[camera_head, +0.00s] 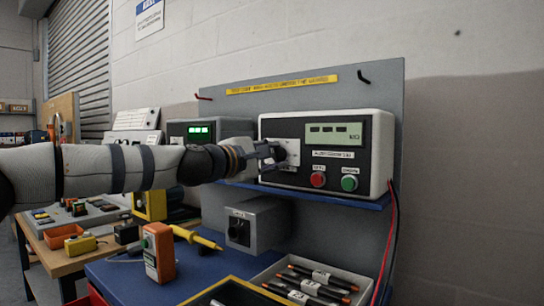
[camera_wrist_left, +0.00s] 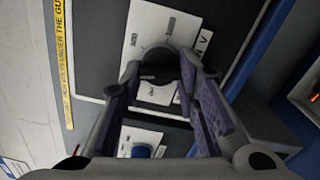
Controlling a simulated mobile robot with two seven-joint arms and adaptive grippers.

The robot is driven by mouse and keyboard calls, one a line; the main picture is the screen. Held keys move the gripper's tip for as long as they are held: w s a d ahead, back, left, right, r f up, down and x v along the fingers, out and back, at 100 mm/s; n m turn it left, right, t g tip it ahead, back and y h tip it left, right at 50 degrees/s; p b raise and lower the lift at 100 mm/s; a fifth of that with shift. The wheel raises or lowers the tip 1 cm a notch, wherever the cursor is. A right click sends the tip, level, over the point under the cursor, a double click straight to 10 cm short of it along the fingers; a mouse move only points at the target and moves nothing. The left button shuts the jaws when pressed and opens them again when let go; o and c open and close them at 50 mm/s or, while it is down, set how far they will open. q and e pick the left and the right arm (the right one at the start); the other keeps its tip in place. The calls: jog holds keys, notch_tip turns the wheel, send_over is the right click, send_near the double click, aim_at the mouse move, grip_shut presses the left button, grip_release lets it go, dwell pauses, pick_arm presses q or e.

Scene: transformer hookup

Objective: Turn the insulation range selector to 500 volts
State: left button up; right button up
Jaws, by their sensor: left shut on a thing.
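The insulation tester (camera_head: 381,150) is a white box with a dark front, standing on a blue shelf. Its display (camera_head: 334,134) shows dashes, with a unit too small to read. The range selector's white plate (camera_head: 293,150) is at the left of this front. My left gripper (camera_head: 268,156) reaches it from the left and is shut on the selector knob, partly hiding it. In the left wrist view, the dark knob (camera_wrist_left: 158,72) lies between the purple-padded fingers, over the white plate (camera_wrist_left: 163,30). The pointer's setting cannot be read. My right gripper is not in view.
Red (camera_head: 318,179) and green (camera_head: 349,183) buttons sit right of the selector. A second instrument (camera_head: 199,132) with a lit green display stands behind my arm. Below are a grey box (camera_head: 258,225), an orange handheld tester (camera_head: 158,252) and a tray (camera_head: 361,286) of probes.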

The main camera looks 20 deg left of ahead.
pick_arm(q)
jog(key=m, duration=0.4)
jog(key=shift+r+m, duration=0.1)
jog(key=shift+m, duration=2.3)
jog(key=o, duration=1.2)
jog(key=shift+c, duration=0.2)
